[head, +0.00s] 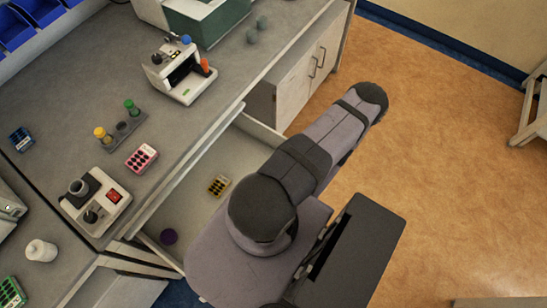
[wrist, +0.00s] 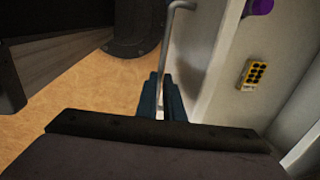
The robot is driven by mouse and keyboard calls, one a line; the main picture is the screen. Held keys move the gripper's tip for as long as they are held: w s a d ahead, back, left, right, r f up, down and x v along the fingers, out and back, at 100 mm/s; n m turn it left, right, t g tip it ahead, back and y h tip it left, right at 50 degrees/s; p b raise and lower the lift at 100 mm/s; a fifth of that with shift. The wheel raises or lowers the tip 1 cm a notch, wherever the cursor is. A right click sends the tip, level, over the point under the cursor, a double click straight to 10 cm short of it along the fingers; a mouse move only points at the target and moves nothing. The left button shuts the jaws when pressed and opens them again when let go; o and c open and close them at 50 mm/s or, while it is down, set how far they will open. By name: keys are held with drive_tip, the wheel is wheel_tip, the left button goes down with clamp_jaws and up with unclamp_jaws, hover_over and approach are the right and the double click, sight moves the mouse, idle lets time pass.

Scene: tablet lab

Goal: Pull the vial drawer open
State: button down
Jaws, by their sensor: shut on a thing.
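The vial drawer (head: 192,205) is pulled out from under the counter, and its inside shows in the head view. A small yellow rack with dark holes (head: 219,186) and a purple round thing (head: 168,237) lie in it. In the wrist view the drawer's front panel (wrist: 220,60) runs beside a grey bar handle (wrist: 172,35). My gripper (wrist: 163,85) is shut on the handle, its dark blue fingers on either side of the bar. In the head view my arm hides the gripper and handle.
A cabinet with two doors (head: 305,75) stands beyond the drawer. The floor (head: 430,150) at right is mostly clear.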

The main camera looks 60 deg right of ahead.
drive_tip(key=shift+s+d, duration=0.25)
drive_tip(key=shift+s, duration=0.05)
drive_tip(key=c, duration=1.9)
unclamp_jaws()
drive_tip(key=shift+a, duration=0.15)
drive_tip(key=shift+r, duration=0.1)
wheel_tip(320, 180, up, 7)
drive_tip(key=s+p, duration=0.1)
drive_tip(key=p, duration=0.5)
drive_tip(key=shift+s, duration=0.15)
